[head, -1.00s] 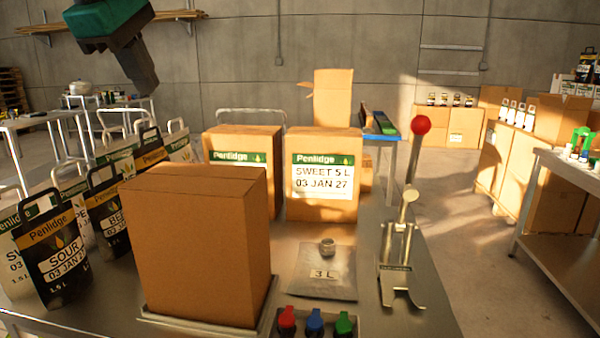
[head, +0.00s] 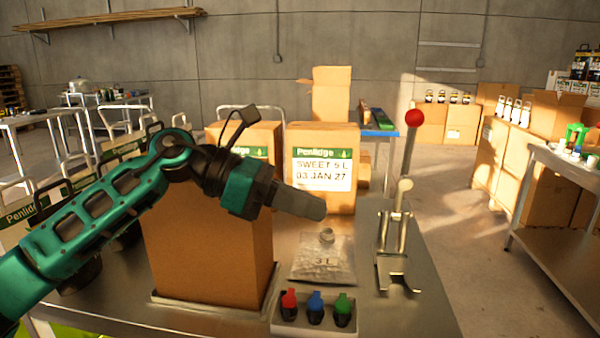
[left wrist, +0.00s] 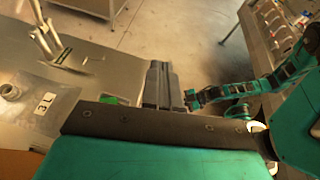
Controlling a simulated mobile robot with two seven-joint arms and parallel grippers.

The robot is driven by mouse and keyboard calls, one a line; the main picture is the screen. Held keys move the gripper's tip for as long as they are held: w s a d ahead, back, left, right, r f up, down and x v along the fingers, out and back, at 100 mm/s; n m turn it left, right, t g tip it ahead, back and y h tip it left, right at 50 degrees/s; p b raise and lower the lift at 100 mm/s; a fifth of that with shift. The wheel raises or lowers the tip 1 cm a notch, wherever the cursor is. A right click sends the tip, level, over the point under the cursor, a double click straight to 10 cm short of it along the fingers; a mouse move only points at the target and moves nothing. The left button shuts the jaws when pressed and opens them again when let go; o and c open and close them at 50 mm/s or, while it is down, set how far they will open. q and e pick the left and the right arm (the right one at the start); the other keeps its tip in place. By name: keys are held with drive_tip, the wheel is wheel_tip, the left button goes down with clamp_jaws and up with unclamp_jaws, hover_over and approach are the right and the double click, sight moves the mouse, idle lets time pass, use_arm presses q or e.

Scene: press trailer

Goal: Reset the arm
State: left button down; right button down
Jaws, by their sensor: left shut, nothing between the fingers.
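My left arm (head: 95,215) reaches in from the left, in front of the plain brown box (head: 210,250). My left gripper (head: 314,206) is shut and empty, pointing right in the air, in front of the carton labelled SWEET 5 L (head: 322,175). In the left wrist view its dark fingers (left wrist: 158,84) lie together with nothing between them. My right arm (left wrist: 270,85) shows at the right of that view, apart from the left fingers. Whether its gripper (left wrist: 193,98) is open or shut is not clear.
A lever press (head: 397,240) with a red knob stands on the metal table. A 3 L pouch (head: 322,258) lies beside it. A tray with red, blue and green taps (head: 315,308) is at the front edge. Black and white pouches are partly hidden behind my left arm.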

use_arm(q)
drive_tip(key=s+a+f+m+t+y, duration=0.15)
drive_tip(key=a+f+m+t, duration=0.35)
drive_tip(key=f+m+t, duration=0.85)
drive_tip(key=a+f+m+t+y, duration=0.3)
drive_tip(key=a+f+m+t, duration=0.35)
drive_tip(key=m, duration=1.35)
drive_tip(key=s+a+f+n+g+y, duration=0.3)
drive_tip(key=s+f+n, duration=0.3)
drive_tip(key=f, duration=0.5)
drive_tip(key=s+a+f+n+g+y, duration=0.4)
drive_tip(key=s+f+n+g, duration=0.1)
drive_tip(key=s+f, duration=0.6)
drive_tip(key=shift+n, duration=0.75)
